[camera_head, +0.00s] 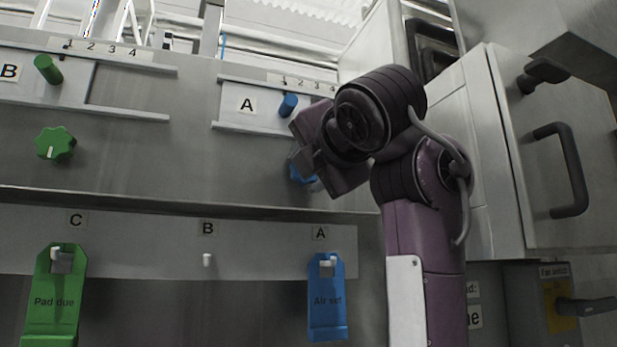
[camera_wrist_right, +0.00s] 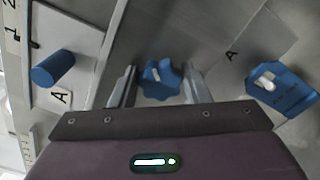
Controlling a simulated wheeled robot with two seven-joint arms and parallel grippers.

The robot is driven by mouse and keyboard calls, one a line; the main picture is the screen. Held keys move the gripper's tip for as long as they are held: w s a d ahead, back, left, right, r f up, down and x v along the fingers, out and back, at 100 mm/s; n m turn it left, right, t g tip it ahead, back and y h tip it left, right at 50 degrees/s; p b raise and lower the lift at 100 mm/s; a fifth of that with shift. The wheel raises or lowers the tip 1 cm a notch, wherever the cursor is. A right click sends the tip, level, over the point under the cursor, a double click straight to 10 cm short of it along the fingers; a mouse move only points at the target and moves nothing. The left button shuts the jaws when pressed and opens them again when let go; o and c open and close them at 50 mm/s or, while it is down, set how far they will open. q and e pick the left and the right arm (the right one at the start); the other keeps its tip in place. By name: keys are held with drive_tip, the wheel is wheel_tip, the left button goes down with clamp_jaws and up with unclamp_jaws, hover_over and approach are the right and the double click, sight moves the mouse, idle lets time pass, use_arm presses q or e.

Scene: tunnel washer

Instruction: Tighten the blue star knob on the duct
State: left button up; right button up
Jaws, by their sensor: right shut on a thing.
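The blue star knob (camera_wrist_right: 160,82) is on the grey duct panel, and its white mark is visible in the right wrist view. In the head view only part of the blue star knob (camera_head: 297,176) shows past my right gripper (camera_head: 308,165). In the wrist view the right gripper's fingers (camera_wrist_right: 160,90) stand on both sides of the knob, shut on it. The fingertips are largely hidden in the head view. My left gripper is in neither view.
Above the knob is slide plate A (camera_head: 262,118) with a blue peg handle (camera_head: 288,105). A green star knob (camera_head: 55,143) and green peg (camera_head: 48,69) are at left. Below, a blue "Air set" tag (camera_head: 327,305) and a green tag (camera_head: 55,315) hang on pegs. A handled cabinet door (camera_head: 530,190) stands right.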

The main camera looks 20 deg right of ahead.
drive_tip(key=m+b, duration=0.1)
drive_tip(key=m, duration=0.8)
drive_tip(key=m+b, duration=0.2)
drive_tip(key=m, duration=0.7)
drive_tip(key=f+m+b, duration=0.1)
drive_tip(key=m+b, duration=0.1)
drive_tip(key=m, duration=0.6)
drive_tip(key=shift+a+m, duration=0.25)
drive_tip(key=shift+m, duration=0.45)
drive_tip(key=o, duration=1)
drive_tip(key=shift+r, duration=0.1)
drive_tip(key=shift+c, duration=0.2)
drive_tip(key=shift+w+d, duration=0.1)
